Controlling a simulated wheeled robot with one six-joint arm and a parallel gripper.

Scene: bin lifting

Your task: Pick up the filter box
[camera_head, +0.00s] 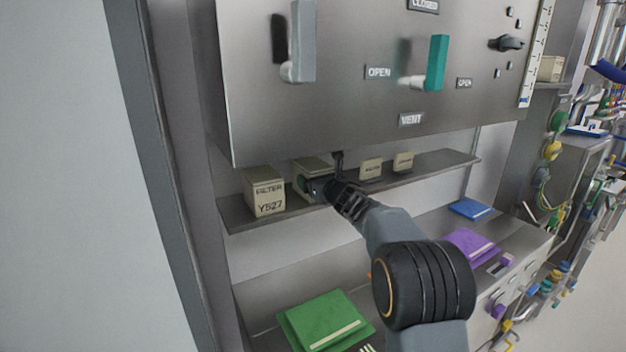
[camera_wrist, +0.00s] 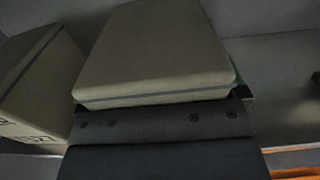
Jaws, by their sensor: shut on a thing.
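Beige filter boxes stand on the grey shelf under the panel. My gripper (camera_head: 318,187) reaches in at the shelf and is shut on the second box from the left (camera_head: 312,165). That box fills the middle of the wrist view (camera_wrist: 152,50), right in front of the dark gripper body (camera_wrist: 160,130); its front and label are mostly hidden. The leftmost box (camera_head: 265,192) reads "FILTER Y527" and stands beside the held one; it also shows at the left of the wrist view (camera_wrist: 38,88). I cannot tell whether the held box still touches the shelf.
Two smaller boxes (camera_head: 371,169) (camera_head: 403,162) stand right of my gripper on the shelf (camera_head: 440,168). The metal panel (camera_head: 350,110) with grey and teal levers overhangs closely. Below lie green (camera_head: 325,322), purple (camera_head: 468,243) and blue (camera_head: 469,209) flat items on a lower surface.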

